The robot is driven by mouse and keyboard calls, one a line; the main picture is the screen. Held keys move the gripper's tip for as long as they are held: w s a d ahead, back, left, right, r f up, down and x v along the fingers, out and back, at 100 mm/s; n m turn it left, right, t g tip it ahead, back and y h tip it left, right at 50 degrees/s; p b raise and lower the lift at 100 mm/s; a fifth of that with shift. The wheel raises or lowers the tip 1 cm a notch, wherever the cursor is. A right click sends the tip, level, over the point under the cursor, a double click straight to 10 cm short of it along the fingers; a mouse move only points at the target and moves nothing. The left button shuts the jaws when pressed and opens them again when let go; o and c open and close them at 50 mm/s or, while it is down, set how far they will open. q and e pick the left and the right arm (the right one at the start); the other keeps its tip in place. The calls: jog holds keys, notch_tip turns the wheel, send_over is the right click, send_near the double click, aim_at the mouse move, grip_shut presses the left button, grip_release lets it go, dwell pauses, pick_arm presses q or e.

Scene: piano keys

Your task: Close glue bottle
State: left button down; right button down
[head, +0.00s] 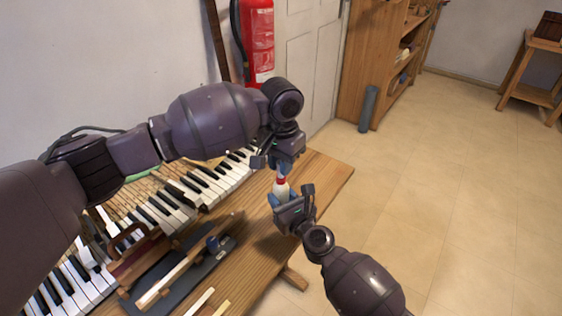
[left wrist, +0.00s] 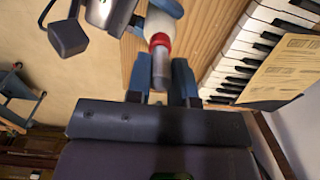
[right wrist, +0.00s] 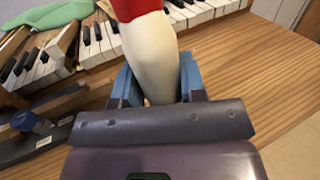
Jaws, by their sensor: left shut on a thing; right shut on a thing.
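The glue bottle (head: 281,188) is white with a red collar and is held between my two grippers above the wooden table. My right gripper (right wrist: 156,85) is shut on the white body of the glue bottle (right wrist: 150,50). My left gripper (left wrist: 161,80) is above it, shut on a greyish cap (left wrist: 160,72). The cap lines up with the red collar (left wrist: 160,42) and appears to meet it. I cannot tell whether it is fully seated. In the head view my left gripper (head: 279,167) is just above my right gripper (head: 283,198), partly hiding the bottle's top.
Piano keys (head: 228,176) run along the wooden table (head: 325,178) under my left arm. A dark tray (head: 215,259) with tools and a blue-topped item lies nearer. A fire extinguisher (head: 258,40) hangs on the wall. The floor to the right is clear.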

pick_arm(q)
jog(key=shift+f, duration=0.55)
dwell(0.4)
